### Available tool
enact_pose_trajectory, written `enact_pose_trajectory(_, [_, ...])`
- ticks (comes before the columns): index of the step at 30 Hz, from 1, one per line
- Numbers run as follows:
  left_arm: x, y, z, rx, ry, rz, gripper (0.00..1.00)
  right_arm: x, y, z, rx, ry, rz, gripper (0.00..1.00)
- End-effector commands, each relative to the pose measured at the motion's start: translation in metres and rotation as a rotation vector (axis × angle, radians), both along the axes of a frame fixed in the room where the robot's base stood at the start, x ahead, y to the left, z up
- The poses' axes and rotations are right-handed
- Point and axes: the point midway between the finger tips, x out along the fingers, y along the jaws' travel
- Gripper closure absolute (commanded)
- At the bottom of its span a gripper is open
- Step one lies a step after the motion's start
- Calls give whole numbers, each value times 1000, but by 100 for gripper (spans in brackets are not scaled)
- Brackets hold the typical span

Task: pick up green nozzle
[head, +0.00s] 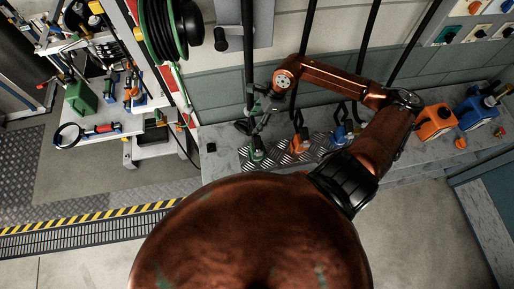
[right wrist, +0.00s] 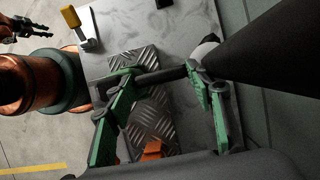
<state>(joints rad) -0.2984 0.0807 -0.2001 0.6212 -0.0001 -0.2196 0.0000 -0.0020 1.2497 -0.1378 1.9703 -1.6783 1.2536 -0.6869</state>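The green nozzle (head: 256,152) stands at the left end of a row on a metal tread plate, at the counter's left part. An orange nozzle (head: 298,146) and a blue nozzle (head: 343,132) stand to its right. My right gripper (head: 258,124) is just above the green nozzle in the head view. In the right wrist view its green-and-dark fingers (right wrist: 163,100) are spread apart over the plate. I cannot clearly tell the green nozzle from the fingers there. A claw at the upper left of that view looks like my left gripper (right wrist: 28,28); its opening is unclear.
A thick black hose (head: 248,55) hangs close beside the right gripper. Orange (head: 435,121) and blue (head: 478,110) tanks stand on the counter's right part. The orange nozzle (right wrist: 152,151) is near the fingers. A yellow-handled part (right wrist: 72,18) stands at the counter edge.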

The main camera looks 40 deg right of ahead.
Motion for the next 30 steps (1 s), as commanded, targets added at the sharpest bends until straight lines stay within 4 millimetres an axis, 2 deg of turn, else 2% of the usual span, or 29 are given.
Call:
enact_pose_trajectory(2, [-2, 0, 0, 0, 3, 1, 73, 0, 0, 0, -1, 0, 0, 64])
enact_pose_trajectory(17, [-4, 0, 0, 1, 5, 1, 73, -1, 0, 0, 0, 1, 0, 99])
enact_pose_trajectory(30, [-3, 0, -1, -1, 4, 1, 73, 0, 0, 2, 1, 0, 0, 100])
